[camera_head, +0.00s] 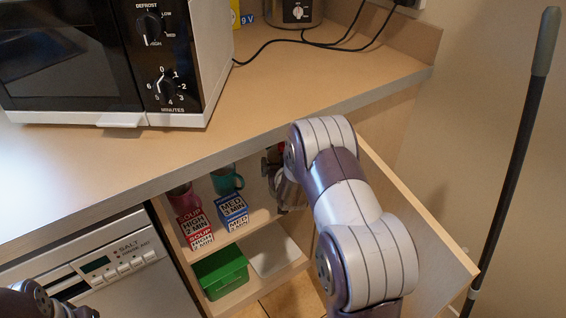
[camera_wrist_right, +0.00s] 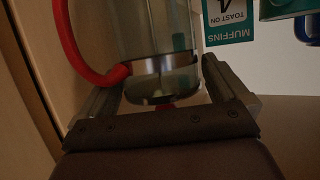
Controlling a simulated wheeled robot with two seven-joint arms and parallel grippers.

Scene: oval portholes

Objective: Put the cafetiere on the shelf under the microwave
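The cafetiere (camera_wrist_right: 160,50) has a clear glass body, a metal band and a red handle. In the right wrist view it stands between the two fingers of my right gripper (camera_wrist_right: 168,85), which lie close along both sides of the glass. I cannot tell whether they press on it. The microwave (camera_head: 110,60) stands on the worktop. The upper cupboard shelf (camera_head: 258,218) is below it to the right. My left gripper is out of view.
The upper shelf holds a red mug (camera_head: 184,200), a teal mug (camera_head: 227,180), a red soup box (camera_head: 197,230) and a blue box (camera_head: 232,211). Below is a green box (camera_head: 220,272). The open cupboard door (camera_head: 425,235) is right of my arm. A muffins box (camera_wrist_right: 228,28) shows beside the cafetiere.

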